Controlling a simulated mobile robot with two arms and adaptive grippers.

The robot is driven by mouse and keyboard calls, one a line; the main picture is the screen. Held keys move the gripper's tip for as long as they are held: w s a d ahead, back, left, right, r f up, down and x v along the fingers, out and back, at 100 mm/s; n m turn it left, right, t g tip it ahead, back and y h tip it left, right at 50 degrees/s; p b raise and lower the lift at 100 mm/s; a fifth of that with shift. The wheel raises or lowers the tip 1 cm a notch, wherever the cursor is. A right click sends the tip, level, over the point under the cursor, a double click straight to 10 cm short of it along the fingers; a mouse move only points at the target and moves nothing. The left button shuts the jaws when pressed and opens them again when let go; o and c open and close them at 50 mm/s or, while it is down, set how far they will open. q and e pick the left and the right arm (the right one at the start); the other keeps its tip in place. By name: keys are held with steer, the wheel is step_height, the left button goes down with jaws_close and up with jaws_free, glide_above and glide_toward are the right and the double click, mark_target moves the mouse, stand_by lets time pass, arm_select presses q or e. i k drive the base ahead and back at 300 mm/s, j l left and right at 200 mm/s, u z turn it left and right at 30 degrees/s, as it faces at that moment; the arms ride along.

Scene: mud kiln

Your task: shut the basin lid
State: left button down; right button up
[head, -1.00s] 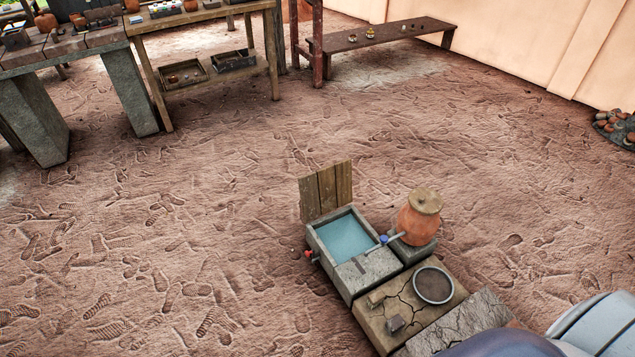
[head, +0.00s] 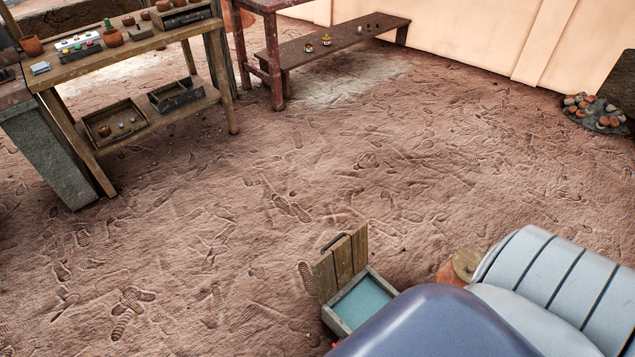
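The basin (head: 338,320) is a small grey-rimmed box with blue-green water (head: 362,303) in it, low at the bottom of the head view. Its wooden plank lid (head: 343,261) stands upright at the far edge, open, with a dark handle (head: 335,241) at its top. My own grey-blue arm parts cover the near right side of the basin. Neither of my grippers shows in the head view.
An orange clay jar with a tan lid (head: 466,263) stands right of the basin, mostly hidden by my arm. A wooden shelf table (head: 140,62) and a low bench (head: 340,40) stand at the back. A pile of stones (head: 593,110) lies at right. The middle floor is clear.

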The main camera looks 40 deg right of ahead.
mark_target(335, 267)
steer(key=i, duration=1.8)
steer(key=i+z, duration=0.2)
steer(key=i, duration=0.25)
steer(key=i+j+z, duration=0.25)
steer(key=i, duration=0.15)
steer(key=i+j+z, duration=0.2)
steer(key=i, duration=0.25)
steer(key=z, duration=3.65)
steer(key=i, duration=0.05)
